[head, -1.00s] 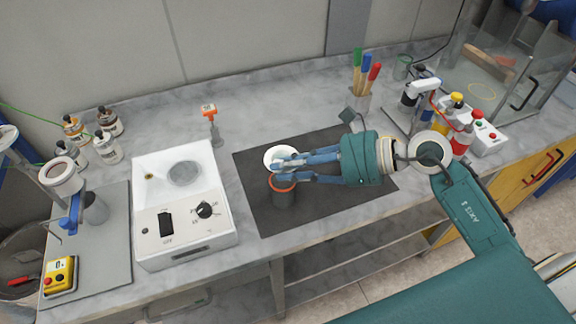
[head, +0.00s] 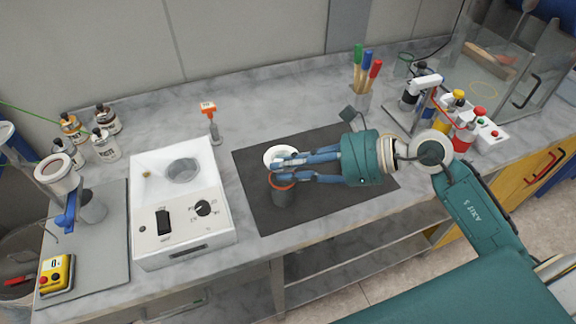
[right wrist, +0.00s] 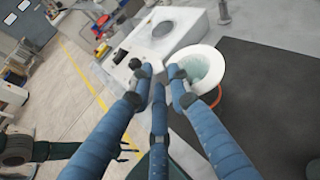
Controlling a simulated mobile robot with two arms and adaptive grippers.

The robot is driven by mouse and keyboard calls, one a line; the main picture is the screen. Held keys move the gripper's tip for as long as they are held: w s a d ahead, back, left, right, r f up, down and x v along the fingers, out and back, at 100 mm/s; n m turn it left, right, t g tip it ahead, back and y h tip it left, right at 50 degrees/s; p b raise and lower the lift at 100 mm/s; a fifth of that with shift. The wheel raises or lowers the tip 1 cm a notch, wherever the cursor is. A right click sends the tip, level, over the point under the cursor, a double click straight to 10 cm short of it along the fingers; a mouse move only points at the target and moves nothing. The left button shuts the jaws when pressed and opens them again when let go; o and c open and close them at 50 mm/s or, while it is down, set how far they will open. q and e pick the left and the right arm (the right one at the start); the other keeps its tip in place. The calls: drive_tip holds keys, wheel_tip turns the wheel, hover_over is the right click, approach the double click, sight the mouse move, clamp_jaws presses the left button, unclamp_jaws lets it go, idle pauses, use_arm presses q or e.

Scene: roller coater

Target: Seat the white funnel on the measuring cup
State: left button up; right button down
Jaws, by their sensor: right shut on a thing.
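The white funnel (head: 273,153) is in the fingers of my right gripper (head: 284,168), at the far side of the fingertips. It also shows in the right wrist view (right wrist: 213,60), its wide mouth toward the camera and one finger against its edge. The measuring cup (head: 284,196), dark grey with an orange rim, stands upright on the black mat just in front of the funnel. In the right wrist view only part of its orange rim (right wrist: 217,97) shows past the funnel. The funnel's stem is hidden, and I cannot tell whether the funnel touches the cup.
A white device (head: 189,225) with a round well stands left of the black mat (head: 331,203). An orange-topped tool (head: 210,118) stands behind it. Brushes (head: 366,69) in a holder and several bottles stand at the back right. The mat's right part is clear.

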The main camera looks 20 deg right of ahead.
drive_tip(key=shift+f+b, duration=0.15)
drive_tip(key=shift+b, duration=0.3)
idle(0.6)
drive_tip(key=shift+f+b, duration=0.8)
drive_tip(key=shift+b, duration=0.1)
drive_tip(key=shift+f+b, duration=1.5)
drive_tip(key=shift+f, duration=0.05)
drive_tip(key=shift+r+p, duration=0.5)
drive_tip(key=shift+r, duration=0.5)
idle(0.3)
drive_tip(key=c, duration=1.6)
unclamp_jaws()
drive_tip(key=shift+o, duration=0.2)
